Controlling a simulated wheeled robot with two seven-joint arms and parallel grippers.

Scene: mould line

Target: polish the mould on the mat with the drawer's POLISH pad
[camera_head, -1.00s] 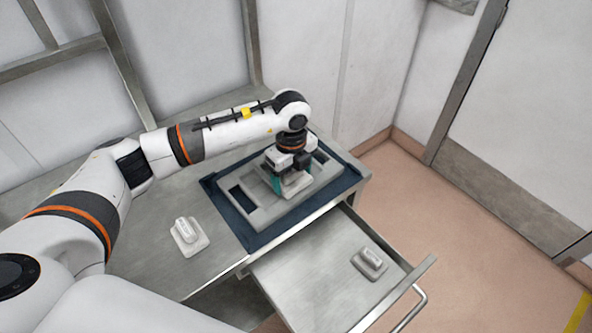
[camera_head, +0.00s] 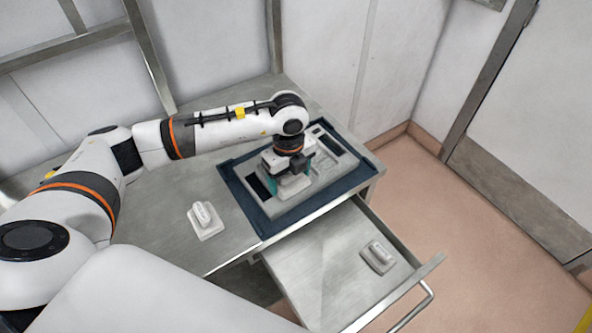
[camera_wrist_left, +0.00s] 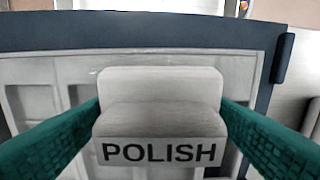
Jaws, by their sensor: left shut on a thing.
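The grey mould (camera_head: 322,172) lies on the dark blue mat (camera_head: 237,192) on the bench. It has dark recesses at both ends. My left gripper (camera_head: 287,183) is over the left-middle part of the mould, pointing down. Its teal fingers are shut on the light grey POLISH pad (camera_head: 294,188). In the left wrist view the pad (camera_wrist_left: 160,92) shows its POLISH label between the fingers, with the mould (camera_wrist_left: 38,100) behind. The pad appears to rest on the mould's top, but contact is hidden. My right gripper is out of view.
The drawer (camera_head: 320,275) is pulled out at the front of the bench, with another grey pad (camera_head: 378,256) in it. A lighter pad (camera_head: 205,221) stands on the bench left of the mat. The bench between that pad and the mat is clear.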

